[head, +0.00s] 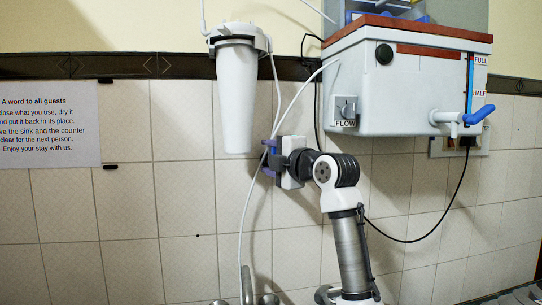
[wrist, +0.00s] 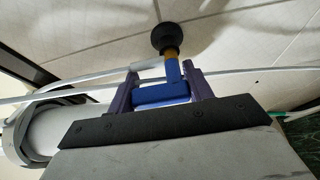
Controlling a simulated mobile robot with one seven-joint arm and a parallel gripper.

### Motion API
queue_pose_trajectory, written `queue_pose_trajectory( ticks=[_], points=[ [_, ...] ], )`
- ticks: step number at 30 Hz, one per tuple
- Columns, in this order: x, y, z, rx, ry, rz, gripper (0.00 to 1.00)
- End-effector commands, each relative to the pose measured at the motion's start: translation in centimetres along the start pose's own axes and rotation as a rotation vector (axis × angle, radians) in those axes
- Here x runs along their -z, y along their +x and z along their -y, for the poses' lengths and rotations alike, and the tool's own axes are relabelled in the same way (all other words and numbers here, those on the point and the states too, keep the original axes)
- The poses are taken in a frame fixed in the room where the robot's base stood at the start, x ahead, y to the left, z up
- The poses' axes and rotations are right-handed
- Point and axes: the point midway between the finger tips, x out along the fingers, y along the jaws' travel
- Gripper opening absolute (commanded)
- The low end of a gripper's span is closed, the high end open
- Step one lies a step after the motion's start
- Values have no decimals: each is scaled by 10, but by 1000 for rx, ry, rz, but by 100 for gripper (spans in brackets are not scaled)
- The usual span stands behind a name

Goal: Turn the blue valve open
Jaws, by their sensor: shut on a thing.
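The blue valve (wrist: 163,94) sits between the two purple fingers of my gripper (wrist: 160,78) in the wrist view. Its handle lies across the gap, and a brass-coloured stem with a round black end (wrist: 167,38) points toward the tiled wall. My gripper is shut on the blue valve. In the head view my gripper (head: 268,158) is at the wall, below and right of the white filter housing. The valve is mostly hidden there by the gripper and tubes, so its exact angle cannot be told.
The white filter housing (head: 237,95) hangs above left of my gripper. The purifier box (head: 400,95) is at upper right, with a separate blue tap lever (head: 479,115). Thin white tubes (head: 247,215) run past my gripper. Wall at left below the notice (head: 50,125) is clear.

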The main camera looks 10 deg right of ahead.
Motion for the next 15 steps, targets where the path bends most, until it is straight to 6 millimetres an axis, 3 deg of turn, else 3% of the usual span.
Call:
queue_pose_trajectory(
  ticks=[15],
  points=[
    [0, 0, 1, 14, -31, 1, 28]
  ],
)
